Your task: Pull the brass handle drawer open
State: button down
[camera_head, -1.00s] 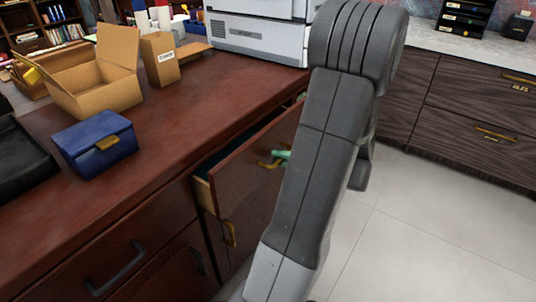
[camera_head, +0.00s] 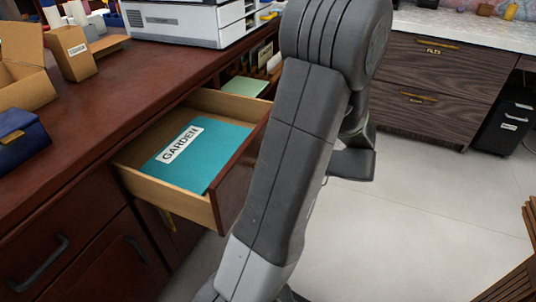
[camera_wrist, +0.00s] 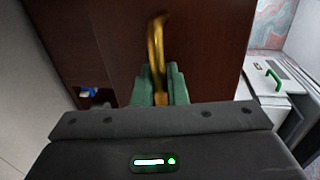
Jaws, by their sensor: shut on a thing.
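The drawer (camera_head: 220,197) stands well out from the desk in the head view. A teal folder (camera_head: 205,160) labelled GARDEN lies inside it. In the wrist view the drawer's dark red-brown front (camera_wrist: 105,45) faces the camera. Its brass handle (camera_wrist: 155,45) runs between the green fingertips of my gripper (camera_wrist: 160,84). My gripper is shut on the handle. In the head view my arm hides the gripper, the handle and the right part of the drawer front.
A second brass handle (camera_head: 168,218) shows below the drawer. A blue box (camera_head: 20,138) and cardboard boxes (camera_head: 72,55) stand on the desk, with a printer (camera_head: 180,22) at the back. Pale floor (camera_head: 400,220) is clear to the right.

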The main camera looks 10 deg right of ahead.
jog(key=shift+s+d, duration=0.25)
jog(key=shift+d, duration=0.15)
jog(key=c, duration=1.5)
grip_release()
jog(key=shift+c, duration=0.2)
jog(key=p+v, duration=0.3)
jog(key=v, duration=1)
jog(key=shift+s+d+p, duration=0.2)
jog(key=shift+d+p, duration=0.1)
jog(key=shift+p, duration=0.05)
